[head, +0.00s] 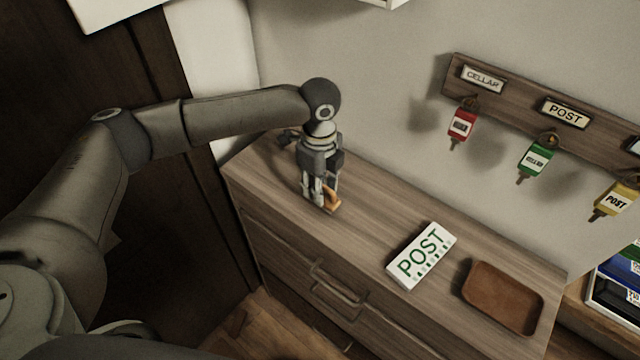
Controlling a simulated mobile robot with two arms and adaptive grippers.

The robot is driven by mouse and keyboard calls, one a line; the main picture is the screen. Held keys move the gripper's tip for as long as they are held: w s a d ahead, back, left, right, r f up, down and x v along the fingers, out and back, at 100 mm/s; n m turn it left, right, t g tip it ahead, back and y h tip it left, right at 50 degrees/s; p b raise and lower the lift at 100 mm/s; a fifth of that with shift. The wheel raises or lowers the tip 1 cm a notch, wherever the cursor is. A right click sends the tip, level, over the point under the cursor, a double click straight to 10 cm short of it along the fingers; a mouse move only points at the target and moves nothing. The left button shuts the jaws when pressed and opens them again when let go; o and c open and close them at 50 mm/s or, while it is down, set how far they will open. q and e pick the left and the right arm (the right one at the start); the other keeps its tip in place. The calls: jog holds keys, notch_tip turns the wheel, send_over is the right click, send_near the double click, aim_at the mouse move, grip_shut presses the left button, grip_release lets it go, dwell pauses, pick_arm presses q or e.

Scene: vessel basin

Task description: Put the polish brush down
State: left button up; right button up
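The polish brush (332,202) is a small orange-brown piece at the fingertips of my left gripper (319,196). The gripper points down over the left part of the wooden dresser top (375,225) and appears shut on the brush. The fingers hide part of the brush. Its lower end is at or just above the dresser top; I cannot tell whether it touches. My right gripper is not in view.
A white POST box (420,256) and a brown tray (502,297) lie on the dresser's right part. Bare wood lies between the brush and the box. A key rack (535,108) with several tagged keys hangs on the wall behind.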

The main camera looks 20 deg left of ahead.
pick_arm(q)
notch_tip(320, 180, up, 12)
jog(key=b, duration=0.3)
jog(key=shift+r, duration=0.15)
